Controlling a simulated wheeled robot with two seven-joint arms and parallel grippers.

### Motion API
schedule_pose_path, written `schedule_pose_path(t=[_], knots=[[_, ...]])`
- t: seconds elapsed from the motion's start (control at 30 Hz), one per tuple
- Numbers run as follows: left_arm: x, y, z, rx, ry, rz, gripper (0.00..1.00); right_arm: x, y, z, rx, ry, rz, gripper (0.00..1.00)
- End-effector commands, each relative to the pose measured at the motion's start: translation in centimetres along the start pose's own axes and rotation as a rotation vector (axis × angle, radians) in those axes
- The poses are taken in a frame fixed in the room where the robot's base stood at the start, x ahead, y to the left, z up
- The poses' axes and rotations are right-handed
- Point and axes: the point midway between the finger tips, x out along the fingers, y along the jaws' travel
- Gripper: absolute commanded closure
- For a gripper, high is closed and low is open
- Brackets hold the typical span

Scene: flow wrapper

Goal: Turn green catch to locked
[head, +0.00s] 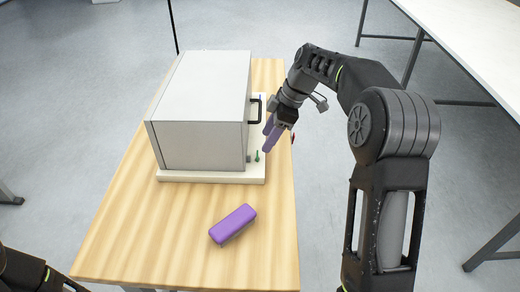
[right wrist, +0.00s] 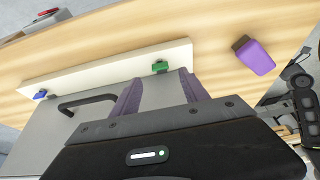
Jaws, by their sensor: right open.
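The green catch (head: 257,156) is a small lever on the white base plate, at the near right corner of the grey box. It also shows in the right wrist view (right wrist: 160,67), just beyond the fingertips. My right gripper (head: 270,137) has purple fingers and hangs above the right side of the box, near the catch and apart from it. In the right wrist view its fingers (right wrist: 156,88) are spread with nothing held between them. I cannot tell which setting the catch is in. Only dark parts of my left arm show at bottom left.
The grey box (head: 200,100) has a black handle (head: 256,108) on its right face. A blue catch (right wrist: 40,94) sits at the plate's other end. A red item (right wrist: 45,13) is near the table edge.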

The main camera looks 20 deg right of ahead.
Motion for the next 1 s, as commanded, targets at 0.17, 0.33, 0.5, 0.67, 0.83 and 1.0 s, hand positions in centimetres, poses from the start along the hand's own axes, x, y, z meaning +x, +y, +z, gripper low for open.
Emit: schedule_pose_path(t=[0.17,0.33,0.5,0.67,0.83,1.0], knots=[[0.0,0.0,0.0,0.000,0.000,0.000,0.37,2.9,-0.1,-0.1,-0.002,-0.001,-0.004,0.47],[-0.1,0.0,0.0,0.000,0.000,0.000,0.37,5.2,0.0,0.0,-0.001,0.000,-0.002,0.47],[-0.1,0.0,0.0,0.000,0.000,0.000,0.37,6.1,0.0,0.0,0.000,0.000,0.000,0.47],[-0.1,0.0,0.0,0.000,0.000,0.000,0.37,6.2,0.0,0.0,0.000,0.001,0.001,0.47],[-0.1,0.0,0.0,0.000,0.000,0.000,0.37,6.1,0.0,0.0,-0.001,0.001,0.001,0.55],[-0.1,0.0,0.0,0.000,0.000,0.000,0.37,6.1,0.0,0.0,-0.001,0.001,0.001,0.69]])
